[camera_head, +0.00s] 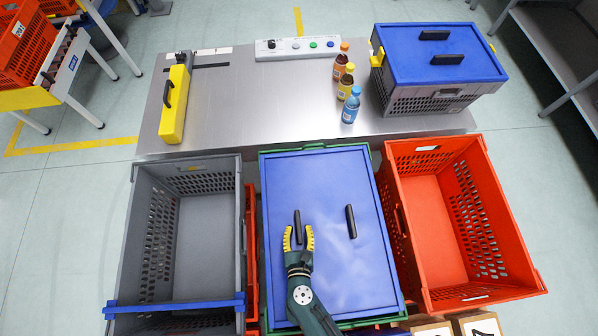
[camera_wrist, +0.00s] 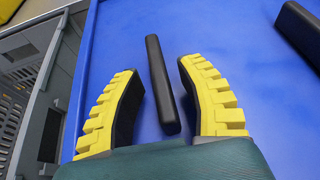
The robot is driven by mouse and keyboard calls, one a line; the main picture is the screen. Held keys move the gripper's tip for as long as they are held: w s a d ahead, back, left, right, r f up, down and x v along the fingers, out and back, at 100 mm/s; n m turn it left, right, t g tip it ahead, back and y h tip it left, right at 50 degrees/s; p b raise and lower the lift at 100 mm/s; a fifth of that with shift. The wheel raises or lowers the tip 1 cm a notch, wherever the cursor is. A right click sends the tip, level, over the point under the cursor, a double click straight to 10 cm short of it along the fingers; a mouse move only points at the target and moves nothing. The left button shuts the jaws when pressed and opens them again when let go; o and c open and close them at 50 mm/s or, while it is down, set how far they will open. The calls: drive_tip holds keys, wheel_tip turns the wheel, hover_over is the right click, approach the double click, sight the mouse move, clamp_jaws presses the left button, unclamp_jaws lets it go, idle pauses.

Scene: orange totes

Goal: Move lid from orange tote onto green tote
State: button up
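A blue lid (camera_head: 327,267) with two black handles lies on the green tote (camera_head: 268,278), whose green rim shows around it. The orange tote (camera_head: 415,237) stands to the right, open and without a lid. My gripper (camera_head: 299,236) is over the lid's left handle (camera_head: 297,222). In the wrist view my gripper (camera_wrist: 152,85) has its yellow fingers apart, one on each side of the black handle (camera_wrist: 162,85). I see a gap on both sides of the handle. The right handle (camera_head: 351,221) also shows at the wrist view's upper right (camera_wrist: 300,32).
A grey tote (camera_head: 232,200) stands open at the left. On the metal table (camera_head: 270,110) are a grey crate with a blue lid (camera_head: 440,60), several bottles (camera_head: 349,105), a button box (camera_head: 300,46) and a yellow device (camera_head: 174,105). Cardboard boxes (camera_head: 478,324) sit at the bottom right.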

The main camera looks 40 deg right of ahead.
drive_tip(key=shift+s+f, duration=0.1)
drive_tip(key=shift+s+a, duration=0.2)
drive_tip(key=shift+s, duration=0.05)
drive_tip(key=v, duration=1.1)
drive_tip(key=shift+s+r, duration=0.1)
drive_tip(key=shift+r, duration=0.15)
